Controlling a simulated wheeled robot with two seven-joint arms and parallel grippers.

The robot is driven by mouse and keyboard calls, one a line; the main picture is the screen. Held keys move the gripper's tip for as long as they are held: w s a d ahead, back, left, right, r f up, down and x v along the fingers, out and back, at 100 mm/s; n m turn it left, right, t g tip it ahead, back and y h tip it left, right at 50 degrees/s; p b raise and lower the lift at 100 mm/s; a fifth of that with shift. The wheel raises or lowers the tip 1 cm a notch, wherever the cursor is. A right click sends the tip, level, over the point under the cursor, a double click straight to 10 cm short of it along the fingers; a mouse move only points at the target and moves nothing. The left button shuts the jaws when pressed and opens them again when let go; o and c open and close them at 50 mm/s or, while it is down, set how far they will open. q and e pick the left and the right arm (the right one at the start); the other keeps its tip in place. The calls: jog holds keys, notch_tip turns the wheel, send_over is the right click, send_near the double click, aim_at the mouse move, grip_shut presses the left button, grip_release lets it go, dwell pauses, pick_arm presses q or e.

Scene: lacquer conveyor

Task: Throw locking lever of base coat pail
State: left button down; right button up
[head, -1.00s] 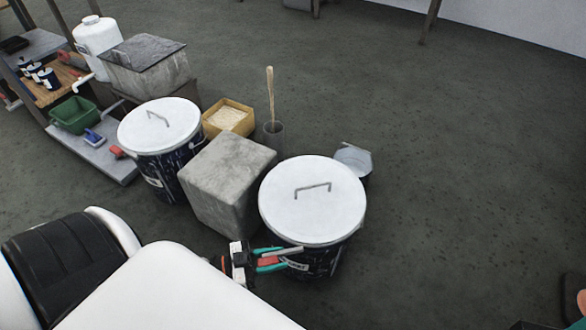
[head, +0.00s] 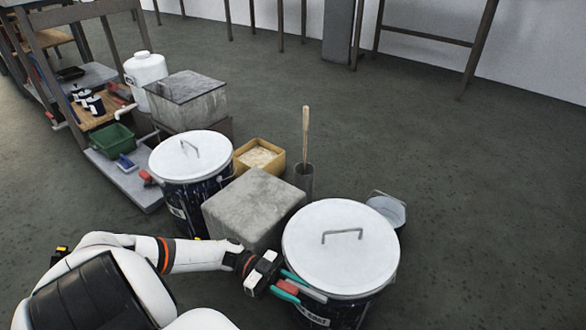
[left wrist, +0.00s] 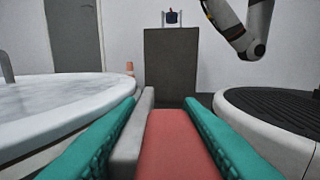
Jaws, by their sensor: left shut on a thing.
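A pail (head: 340,245) with a white lid and a dark body stands at the near right, upright, with a wire handle on its lid. In the left wrist view the red grip (left wrist: 178,145) and the grey bar lie between the fingers, beside the white lid (left wrist: 60,105). My right gripper is not in view.
A second white-lidded pail (head: 190,158) stands behind left, with a grey block (head: 255,208) between the pails. A yellow box (head: 260,157), a stick in a dark pot (head: 304,180) and a metal container (head: 388,210) stand behind. The floor to the right is clear.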

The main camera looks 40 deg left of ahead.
pick_arm(q)
jog(key=shift+s+d+f+g, duration=0.1)
jog(key=shift+s+f+g, duration=0.05)
jog(key=shift+s+g, duration=0.2)
jog(key=c, duration=1.2)
grip_release()
jog(key=shift+s, duration=0.1)
jog(key=shift+a, duration=0.2)
